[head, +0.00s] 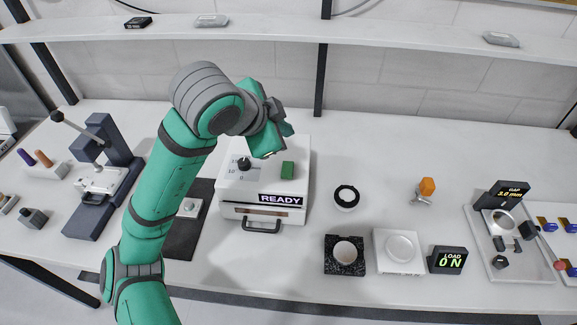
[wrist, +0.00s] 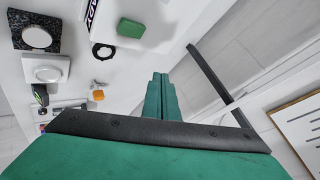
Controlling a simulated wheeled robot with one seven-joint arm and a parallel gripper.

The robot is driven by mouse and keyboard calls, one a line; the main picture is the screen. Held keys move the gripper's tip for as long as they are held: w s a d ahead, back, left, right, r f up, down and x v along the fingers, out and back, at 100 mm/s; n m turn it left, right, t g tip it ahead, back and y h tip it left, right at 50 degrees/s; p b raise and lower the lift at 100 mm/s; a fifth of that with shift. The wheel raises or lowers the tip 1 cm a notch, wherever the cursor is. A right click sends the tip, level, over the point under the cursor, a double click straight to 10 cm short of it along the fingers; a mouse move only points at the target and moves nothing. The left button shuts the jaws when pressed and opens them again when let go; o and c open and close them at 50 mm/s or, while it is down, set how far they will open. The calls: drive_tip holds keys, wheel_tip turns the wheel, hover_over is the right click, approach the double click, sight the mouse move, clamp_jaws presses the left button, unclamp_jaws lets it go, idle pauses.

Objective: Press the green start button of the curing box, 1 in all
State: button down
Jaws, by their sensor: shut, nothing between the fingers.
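The curing box (head: 240,190) is a white box on the bench with a front handle and a display reading READY. Its green start button (head: 288,170) is a raised block on the right of the top face. In the wrist view the green button (wrist: 131,28) shows clear of the fingers, toward the upper left. My gripper (head: 267,155) is shut and empty, over the back part of the box, behind and left of the button in the head view. In the wrist view the fingertips (wrist: 160,76) are together and apart from the button.
A black dial (head: 244,163) stands on the box top, left of the button. A black ring (head: 346,197) and an orange-topped piece (head: 427,187) lie to the right. A lever press (head: 100,170) stands left of my arm. A shelf (head: 270,28) runs along the back wall.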

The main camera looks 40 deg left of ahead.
drive_tip(key=shift+f, duration=0.15)
hover_over(285, 171)
wheel_tip(285, 171, down, 8)
drive_tip(key=shift+s+f, duration=0.1)
drive_tip(key=shift+f, duration=0.15)
idle(0.3)
idle(0.9)
drive_tip(key=shift+a, duration=0.1)
drive_tip(key=shift+d, duration=0.2)
idle(0.3)
drive_tip(key=shift+a, duration=0.1)
drive_tip(key=shift+f, duration=0.1)
idle(0.3)
